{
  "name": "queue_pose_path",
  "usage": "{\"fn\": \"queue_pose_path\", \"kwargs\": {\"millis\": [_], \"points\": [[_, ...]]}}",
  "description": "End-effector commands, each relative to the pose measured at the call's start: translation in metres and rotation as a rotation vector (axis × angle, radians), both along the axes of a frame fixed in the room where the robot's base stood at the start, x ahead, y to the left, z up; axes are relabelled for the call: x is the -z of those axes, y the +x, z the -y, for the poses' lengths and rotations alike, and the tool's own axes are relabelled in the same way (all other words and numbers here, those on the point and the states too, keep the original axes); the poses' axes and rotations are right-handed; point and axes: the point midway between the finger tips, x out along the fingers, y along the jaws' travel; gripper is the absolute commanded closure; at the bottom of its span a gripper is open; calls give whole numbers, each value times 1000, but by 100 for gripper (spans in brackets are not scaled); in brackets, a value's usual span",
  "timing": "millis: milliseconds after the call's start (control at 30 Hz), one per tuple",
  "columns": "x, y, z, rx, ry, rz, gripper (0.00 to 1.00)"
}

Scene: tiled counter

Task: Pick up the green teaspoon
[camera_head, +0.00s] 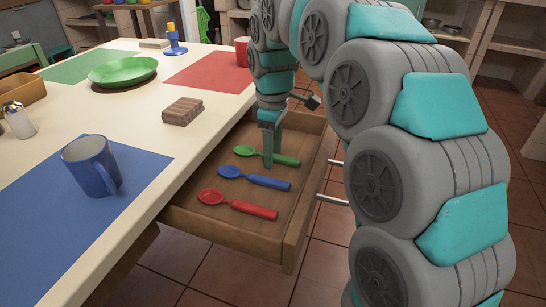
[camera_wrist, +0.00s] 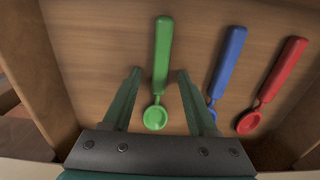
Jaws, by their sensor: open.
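The green teaspoon (camera_head: 268,156) lies in the open wooden drawer (camera_head: 219,230), farthest back of the three spoons in the head view. In the wrist view the green teaspoon (camera_wrist: 162,62) has its bowl near the gripper and its handle pointing away. My gripper (camera_head: 268,162) is over the drawer, fingers pointing down at the green teaspoon. In the wrist view my gripper (camera_wrist: 160,73) is open, with one finger on each side of the spoon, apart from it. Whether the fingertips are level with the spoon cannot be told.
A blue spoon (camera_head: 255,178) and a red spoon (camera_head: 238,205) lie beside it in the drawer; the blue spoon (camera_wrist: 228,62) is close to my right finger. Drawer walls surround them. The counter above holds a blue mug (camera_head: 90,166), wooden block (camera_head: 183,111) and green plate (camera_head: 123,72).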

Motion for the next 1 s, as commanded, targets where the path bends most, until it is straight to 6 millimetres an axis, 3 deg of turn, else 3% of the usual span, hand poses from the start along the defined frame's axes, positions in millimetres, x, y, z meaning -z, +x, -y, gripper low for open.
{"fn": "queue_pose_path", "kwargs": {"millis": [100, 600, 1000], "points": [[0, 0, 0, 0, 0, 0, 42], [-1, 0, 0, 0, 0, 0, 99], [-1, 0, 0, 0, 0, 0, 100]]}}
